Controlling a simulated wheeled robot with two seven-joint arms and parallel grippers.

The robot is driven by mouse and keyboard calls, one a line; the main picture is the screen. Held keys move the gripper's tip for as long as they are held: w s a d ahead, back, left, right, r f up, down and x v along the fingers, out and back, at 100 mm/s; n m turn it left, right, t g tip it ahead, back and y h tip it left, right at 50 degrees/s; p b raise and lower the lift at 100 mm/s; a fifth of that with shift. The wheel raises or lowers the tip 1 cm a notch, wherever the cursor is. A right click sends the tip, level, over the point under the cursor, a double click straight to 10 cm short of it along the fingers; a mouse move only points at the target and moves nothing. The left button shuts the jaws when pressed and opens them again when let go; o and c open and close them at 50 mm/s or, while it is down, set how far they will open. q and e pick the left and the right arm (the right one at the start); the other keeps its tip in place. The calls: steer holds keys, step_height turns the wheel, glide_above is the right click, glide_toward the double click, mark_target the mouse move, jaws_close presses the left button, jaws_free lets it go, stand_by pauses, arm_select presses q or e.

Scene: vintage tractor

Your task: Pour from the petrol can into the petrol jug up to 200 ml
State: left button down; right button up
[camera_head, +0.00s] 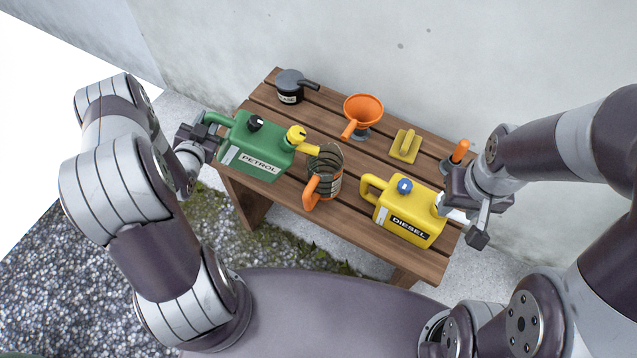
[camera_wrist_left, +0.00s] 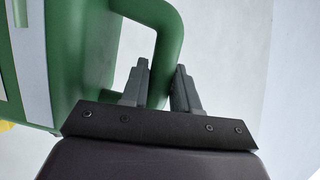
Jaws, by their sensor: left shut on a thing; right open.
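The green petrol can (camera_head: 262,151), labelled PETROL, is at the left of the wooden bench, its yellow spout (camera_head: 301,141) pointing right. My left gripper (camera_head: 207,133) is shut on its handle, which also shows between the fingers in the left wrist view (camera_wrist_left: 168,50). The can looks slightly tilted; whether it touches the bench I cannot tell. A clear jug with an orange handle (camera_head: 313,190) stands just right of the can, close to the spout. Its content and marks are too small to read. My right gripper (camera_head: 473,222) is open beside the yellow diesel can.
The yellow diesel can (camera_head: 409,213) stands at the right front of the wooden bench (camera_head: 345,225). A dark lidded pot (camera_head: 290,86), an orange funnel (camera_head: 363,108), a yellow float tool (camera_head: 405,146) and an orange-handled tool (camera_head: 460,150) stand along the back, near the wall.

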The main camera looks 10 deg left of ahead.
mark_target(208, 111)
arm_select(q)
steer(key=shift+d+r+p, duration=0.15)
steer(key=shift+r+p, duration=0.25)
steer(key=shift+r, duration=0.35)
stand_by(1.4)
steer(key=shift+d+r+m, duration=0.1)
steer(key=shift+r+m, duration=0.2)
steer(key=shift+r, duration=0.05)
steer(key=shift+r+p, duration=0.15)
steer(key=shift+p, duration=0.2)
stand_by(1.3)
steer(key=shift+d+r, duration=0.15)
steer(key=shift+r, duration=0.2)
steer(key=shift+d+r+m+y+p, duration=0.15)
steer(key=shift+r+m+y+p, duration=0.2)
steer(key=shift+p, duration=0.15)
stand_by(1.4)
steer(key=shift+d+r, duration=0.1)
steer(key=shift+r, duration=0.15)
stand_by(1.3)
